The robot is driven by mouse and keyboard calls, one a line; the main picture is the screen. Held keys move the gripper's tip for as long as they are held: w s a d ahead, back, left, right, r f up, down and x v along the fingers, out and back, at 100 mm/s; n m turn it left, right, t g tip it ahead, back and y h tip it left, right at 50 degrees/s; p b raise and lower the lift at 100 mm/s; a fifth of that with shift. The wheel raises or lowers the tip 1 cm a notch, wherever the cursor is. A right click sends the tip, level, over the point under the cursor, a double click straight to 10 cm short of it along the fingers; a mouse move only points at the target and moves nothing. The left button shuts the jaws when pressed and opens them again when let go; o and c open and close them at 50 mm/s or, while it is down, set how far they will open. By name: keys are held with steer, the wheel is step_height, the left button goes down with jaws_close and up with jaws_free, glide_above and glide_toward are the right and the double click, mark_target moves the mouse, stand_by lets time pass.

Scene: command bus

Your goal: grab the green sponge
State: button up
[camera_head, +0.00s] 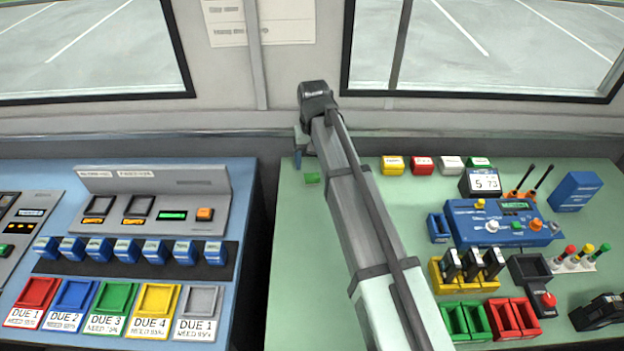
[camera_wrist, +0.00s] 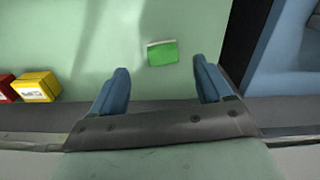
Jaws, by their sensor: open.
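The green sponge (camera_head: 312,178) is a small flat block lying on the pale green desk (camera_head: 290,255), near its back left corner. In the wrist view the sponge (camera_wrist: 162,55) lies in line with the space between my blue fingers, at about the level of their tips in the picture. It has a pale edge on one side. My gripper (camera_wrist: 161,68) is open with nothing between its fingers. In the head view my gripper (camera_head: 298,160) is at the desk's back edge, just left of and behind the sponge, and mostly hidden by my arm.
Yellow (camera_head: 393,165), red (camera_head: 422,165), white and green blocks stand in a row to the right. A blue control box (camera_head: 500,222) and coloured trays fill the desk's right side. A dark gap separates the blue console (camera_head: 140,260) at left. The desk around the sponge is clear.

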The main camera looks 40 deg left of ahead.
mark_target(312, 175)
steer(key=shift+w+a+f, duration=0.1)
steer(key=shift+a+f, duration=0.1)
steer(key=shift+f, duration=1.45)
steer(key=shift+a+f, duration=0.15)
steer(key=shift+f, duration=1.45)
steer(key=c, duration=1.1)
steer(key=shift+r, duration=0.15)
